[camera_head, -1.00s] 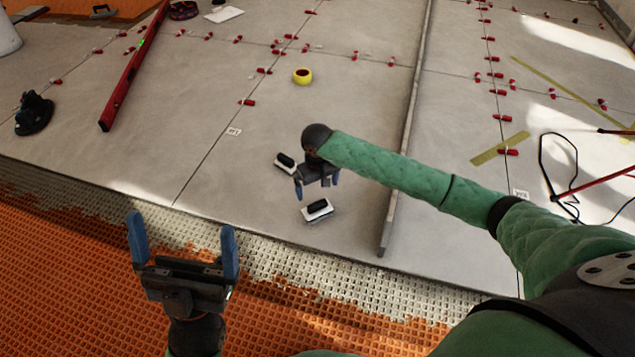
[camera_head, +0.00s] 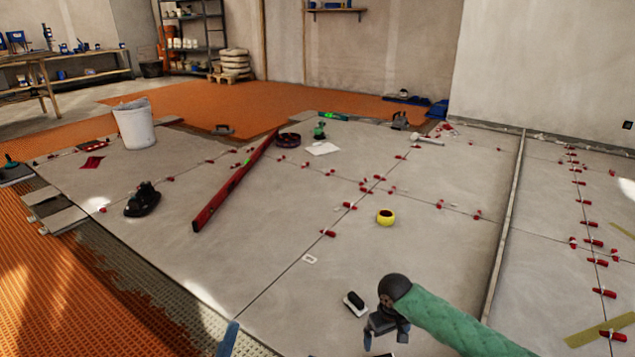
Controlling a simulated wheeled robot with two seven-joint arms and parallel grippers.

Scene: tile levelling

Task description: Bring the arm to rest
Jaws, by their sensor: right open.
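My right gripper (camera_head: 385,339) hangs over the grey tiles at the bottom right of centre, at the end of my green-sleeved arm. It is open with nothing between its fingers. A small white block with a black handle (camera_head: 354,304) lies on the tile just left of it.
A yellow tape roll (camera_head: 386,217), red clips along the joints, a red level (camera_head: 235,180), a black suction cup tool (camera_head: 142,199) and a white bucket (camera_head: 135,125) stand or lie on the tiles. A long grey bar (camera_head: 503,230) lies at right. Open tile lies around the yellow roll.

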